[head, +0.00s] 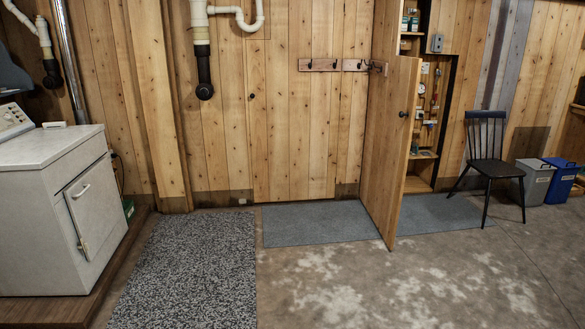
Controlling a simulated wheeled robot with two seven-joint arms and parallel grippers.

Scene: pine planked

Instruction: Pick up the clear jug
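I see no clear jug that I can make out in the head view. The open cupboard (422,172) at the right of centre holds several small items on its shelves, too small to tell apart. Part of its inside is hidden behind its open wooden door (388,150). Neither of my grippers shows in this view.
A white washer or dryer (50,200) stands at the left on a wooden platform (70,308). A speckled mat (190,270) and grey mats (315,223) lie on the floor. A dark chair (490,170) and bins (535,183) stand right. The concrete floor in front is clear.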

